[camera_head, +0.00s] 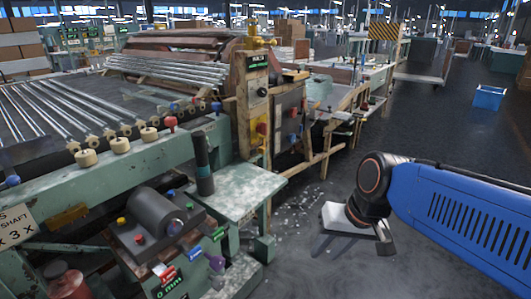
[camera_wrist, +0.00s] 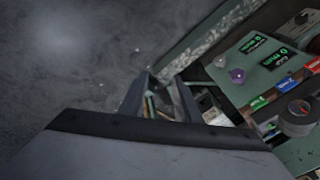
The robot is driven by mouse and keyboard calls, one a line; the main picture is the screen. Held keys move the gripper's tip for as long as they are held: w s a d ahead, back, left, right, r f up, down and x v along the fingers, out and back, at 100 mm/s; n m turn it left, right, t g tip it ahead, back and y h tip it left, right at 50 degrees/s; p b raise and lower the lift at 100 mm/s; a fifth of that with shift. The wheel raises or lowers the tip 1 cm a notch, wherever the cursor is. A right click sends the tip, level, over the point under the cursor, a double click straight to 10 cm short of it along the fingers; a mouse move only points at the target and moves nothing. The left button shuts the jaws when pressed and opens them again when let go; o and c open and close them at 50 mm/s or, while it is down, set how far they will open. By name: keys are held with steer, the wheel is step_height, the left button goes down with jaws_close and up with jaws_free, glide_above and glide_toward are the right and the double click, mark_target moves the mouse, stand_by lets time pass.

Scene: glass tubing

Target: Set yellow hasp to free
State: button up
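I cannot clearly pick out a hasp. A small yellow part (camera_head: 262,128) sits on the tan post of the green machine, and a yellow fitting (camera_head: 258,41) tops that post; I cannot tell whether either is the hasp. My gripper (camera_head: 350,243) hangs over the open floor, right of the machine and apart from it. In the wrist view my gripper (camera_wrist: 160,101) has its two fingers apart with nothing held between them. The lower console shows beyond the fingers, with a purple knob (camera_wrist: 236,75), a blue switch (camera_wrist: 313,64) and a green switch (camera_wrist: 258,103).
The green machine (camera_head: 120,157) with glass tubes fills the left. A console (camera_head: 155,240) with a dark cylinder and coloured switches juts out at the front. A dark upright cylinder (camera_head: 203,165) stands on a worn green ledge. The floor (camera_head: 440,125) to the right is mostly clear; a blue bin (camera_head: 489,97) stands there.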

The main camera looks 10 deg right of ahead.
steer(key=w+a+m+g+y, duration=0.1)
steer(key=w+a+m+y, duration=0.45)
steer(key=w, duration=0.25)
steer(key=m+t+y, duration=0.4)
steer(key=m+t, duration=0.8)
steer(key=m, duration=0.8)
glide_toward(264, 149)
steer(key=x, duration=0.9)
steer(key=shift+w+f, duration=0.25)
steer(key=shift+f, duration=0.35)
steer(key=shift+d, duration=0.1)
jaws_close()
